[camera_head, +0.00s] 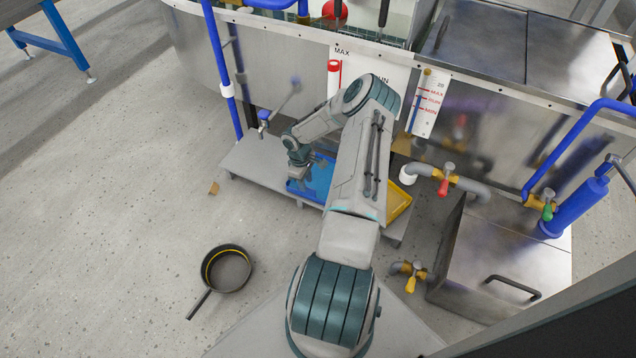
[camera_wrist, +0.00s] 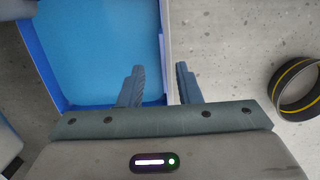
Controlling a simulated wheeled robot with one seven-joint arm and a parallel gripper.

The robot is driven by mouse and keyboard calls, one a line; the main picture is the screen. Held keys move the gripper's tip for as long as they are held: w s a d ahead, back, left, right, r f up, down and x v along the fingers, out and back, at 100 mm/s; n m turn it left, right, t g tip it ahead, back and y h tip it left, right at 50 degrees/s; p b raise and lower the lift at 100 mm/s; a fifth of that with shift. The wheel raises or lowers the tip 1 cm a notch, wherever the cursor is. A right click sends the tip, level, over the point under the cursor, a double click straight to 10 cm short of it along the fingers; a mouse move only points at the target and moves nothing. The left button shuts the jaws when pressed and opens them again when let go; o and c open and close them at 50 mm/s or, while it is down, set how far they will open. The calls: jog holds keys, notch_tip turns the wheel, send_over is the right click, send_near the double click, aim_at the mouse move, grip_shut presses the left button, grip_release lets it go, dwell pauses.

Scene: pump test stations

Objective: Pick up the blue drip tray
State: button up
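The blue drip tray (camera_head: 320,180) lies on a low grey bench beside the tank, partly hidden by my arm in the head view. In the wrist view its bright blue floor (camera_wrist: 95,45) fills the upper left, and it looks empty there. My gripper (camera_head: 297,177) is at the tray's left end in the head view. In the wrist view my gripper (camera_wrist: 160,72) is open, fingers apart with nothing clamped. The tray's right edge runs into the gap between the fingers in that picture; I cannot tell whether the fingertips are level with the rim or above it.
A yellow tray (camera_head: 399,203) lies right of the blue one, partly behind my arm. A black pan (camera_head: 228,270) stands on the floor; a black-and-yellow ring (camera_wrist: 297,90) shows in the wrist view. Pipes with valves (camera_head: 447,180) and a blue upright pipe (camera_head: 222,75) flank the bench. Left floor is mostly clear.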

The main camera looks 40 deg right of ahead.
aim_at(308, 194)
jog(key=f+b, duration=0.1)
jog(key=f, duration=0.1)
jog(key=f+b, duration=0.1)
jog(key=f, duration=0.1)
jog(key=s+f+b, duration=0.1)
jog(key=f, duration=0.1)
jog(key=shift+f, duration=0.2)
grip_shut()
